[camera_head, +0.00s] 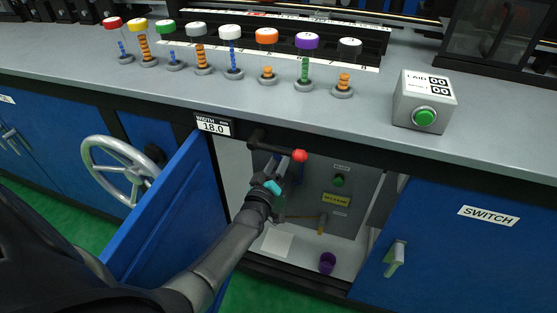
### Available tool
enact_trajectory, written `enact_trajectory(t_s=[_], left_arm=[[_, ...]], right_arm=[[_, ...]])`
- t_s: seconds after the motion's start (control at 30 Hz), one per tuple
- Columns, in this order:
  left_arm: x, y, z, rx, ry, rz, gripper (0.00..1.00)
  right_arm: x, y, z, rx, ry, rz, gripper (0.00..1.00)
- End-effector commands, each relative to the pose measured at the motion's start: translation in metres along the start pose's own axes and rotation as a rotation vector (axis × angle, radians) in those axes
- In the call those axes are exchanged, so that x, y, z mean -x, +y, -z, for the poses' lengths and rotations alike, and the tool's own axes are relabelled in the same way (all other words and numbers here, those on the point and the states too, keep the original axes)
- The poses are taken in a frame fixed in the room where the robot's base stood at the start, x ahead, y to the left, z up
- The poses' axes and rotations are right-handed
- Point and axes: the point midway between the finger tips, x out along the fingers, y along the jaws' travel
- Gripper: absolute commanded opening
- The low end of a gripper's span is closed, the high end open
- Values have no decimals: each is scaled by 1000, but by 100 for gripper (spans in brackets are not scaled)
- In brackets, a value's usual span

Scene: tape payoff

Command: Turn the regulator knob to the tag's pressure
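My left gripper (281,174) reaches into an open cabinet under the counter, close below a dark bar with a red ball end (299,156). Its fingers are small and dark against the shadow, so I cannot tell whether they are open or hold anything. I cannot single out the regulator knob; my gripper and arm cover part of the cabinet's left interior. A grey panel (355,185) inside has a green button (338,181) and a yellow label (336,199) with unreadable text. A pale sheet (277,242), possibly a tag, lies on the cabinet floor. My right gripper is not in view.
The blue door (165,215) stands open left of my arm, beside a handwheel (122,168). A purple cup (327,262) sits on the cabinet floor. Several colour-capped posts (233,60) and a green-button box (424,105) stand on the counter. The SWITCH door (450,245) is shut.

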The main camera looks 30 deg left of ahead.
Motion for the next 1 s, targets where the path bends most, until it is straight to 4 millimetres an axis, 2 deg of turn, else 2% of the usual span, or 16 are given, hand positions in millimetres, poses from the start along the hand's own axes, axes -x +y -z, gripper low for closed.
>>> enact_trajectory(t_s=[0.3,0.77,0.8,1.0], left_arm=[[0,0,0,114,-1,1,0],[0,0,0,130,-2,1,0],[0,0,-1,130,-2,1,55],[0,0,0,129,-1,1,77]], right_arm=[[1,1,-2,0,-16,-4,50],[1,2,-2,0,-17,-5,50],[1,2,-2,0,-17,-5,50],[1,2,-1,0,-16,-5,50]])
